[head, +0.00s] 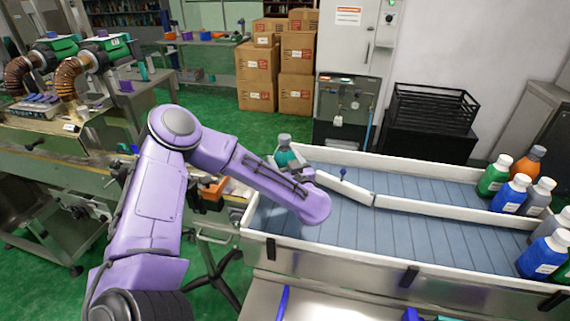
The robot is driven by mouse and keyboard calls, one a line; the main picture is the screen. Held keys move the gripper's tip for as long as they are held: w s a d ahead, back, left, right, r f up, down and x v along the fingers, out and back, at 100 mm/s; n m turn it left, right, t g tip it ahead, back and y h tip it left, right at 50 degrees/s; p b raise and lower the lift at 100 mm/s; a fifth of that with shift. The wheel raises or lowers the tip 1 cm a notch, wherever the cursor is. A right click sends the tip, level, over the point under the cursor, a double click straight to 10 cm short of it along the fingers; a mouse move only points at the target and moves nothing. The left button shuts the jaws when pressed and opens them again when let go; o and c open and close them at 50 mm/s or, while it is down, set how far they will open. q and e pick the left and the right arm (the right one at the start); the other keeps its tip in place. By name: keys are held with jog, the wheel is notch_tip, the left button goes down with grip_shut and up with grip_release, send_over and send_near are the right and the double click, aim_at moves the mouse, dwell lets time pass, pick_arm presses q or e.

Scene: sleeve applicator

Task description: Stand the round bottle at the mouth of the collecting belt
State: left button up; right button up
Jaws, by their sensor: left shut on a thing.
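A teal round bottle (281,157) with a grey cap stands roughly upright at the left, open end of the collecting belt (400,232). My left gripper (291,162) is shut on it; the wrist and forearm reach over the belt's left end and hide part of the fingers and the bottle's lower part. I cannot tell whether the bottle's base touches the belt. The belt is grey-blue and slatted, with white side walls. My right gripper is not in view.
A white angled guide rail (345,188) with a small blue knob crosses the belt beside the bottle. Several green, blue, grey and orange bottles (510,194) stand at the belt's right end. The belt's middle is clear. A steel surface (335,292) lies in front.

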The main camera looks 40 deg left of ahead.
pick_arm(q)
jog(key=shift+w+f, duration=0.1)
jog(key=shift+f, duration=0.65)
jog(key=o, duration=1.5)
jog(key=shift+f, duration=0.1)
jog(key=b+v, duration=0.1)
jog(key=v, duration=0.6)
jog(key=shift+s+d+b, duration=0.2)
jog(key=shift+d+b, duration=0.05)
jog(key=shift+b, duration=0.15)
